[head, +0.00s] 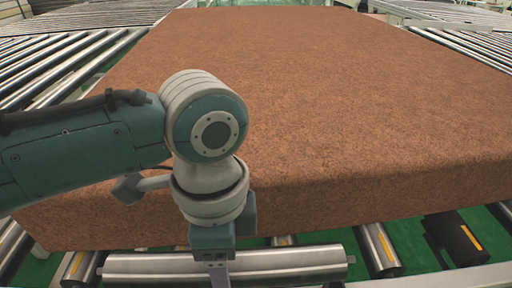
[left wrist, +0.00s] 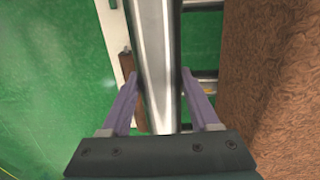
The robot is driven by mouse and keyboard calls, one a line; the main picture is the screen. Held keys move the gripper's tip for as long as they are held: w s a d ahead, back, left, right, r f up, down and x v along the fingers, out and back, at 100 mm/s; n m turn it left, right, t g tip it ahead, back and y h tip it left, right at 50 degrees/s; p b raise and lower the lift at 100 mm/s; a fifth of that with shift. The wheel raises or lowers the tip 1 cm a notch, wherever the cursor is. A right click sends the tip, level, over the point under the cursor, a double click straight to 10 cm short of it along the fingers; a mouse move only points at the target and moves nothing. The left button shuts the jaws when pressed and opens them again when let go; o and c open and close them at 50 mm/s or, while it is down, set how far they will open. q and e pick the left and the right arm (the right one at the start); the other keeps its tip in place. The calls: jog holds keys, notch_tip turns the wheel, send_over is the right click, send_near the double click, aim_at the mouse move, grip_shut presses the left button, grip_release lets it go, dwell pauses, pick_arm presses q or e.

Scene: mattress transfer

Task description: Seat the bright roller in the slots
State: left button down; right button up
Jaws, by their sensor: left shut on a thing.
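The bright roller (head: 290,262) is a shiny metal cylinder lying crosswise at the bottom of the head view, in front of the brown mattress. It also shows in the left wrist view (left wrist: 158,70), running lengthwise between the fingers. My left gripper (left wrist: 157,85) is shut on the roller, with one purple finger on each side. In the head view the left gripper (head: 219,272) reaches down over the roller, and its fingertips are hidden. The slots cannot be made out clearly; a pale frame rail (left wrist: 113,30) runs beside the roller. My right gripper is not in view.
The large brown mattress (head: 330,110) lies on the conveyor just behind the roller. Other rollers (head: 377,248) and a dark box-like part with a yellow stripe (head: 455,238) lie at the front right. Green floor (left wrist: 50,80) shows beside the frame.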

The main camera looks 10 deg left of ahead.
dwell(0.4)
pick_arm(q)
jog(key=shift+p, duration=0.4)
notch_tip(320, 180, down, 6)
jog(key=b, duration=0.4)
jog(key=shift+r+p, duration=0.1)
jog(key=shift+p, duration=0.35)
dwell(1.6)
jog(key=shift+f+b, duration=1.2)
jog(key=shift+f, duration=0.45)
jog(key=shift+c, duration=0.2)
grip_release()
jog(key=shift+a, duration=0.1)
jog(key=r+p, duration=0.1)
jog(key=r, duration=0.2)
jog(key=r+p, duration=0.1)
jog(key=r, duration=0.2)
jog(key=r+p, duration=0.1)
jog(key=r, duration=0.3)
jog(key=shift+w, duration=0.3)
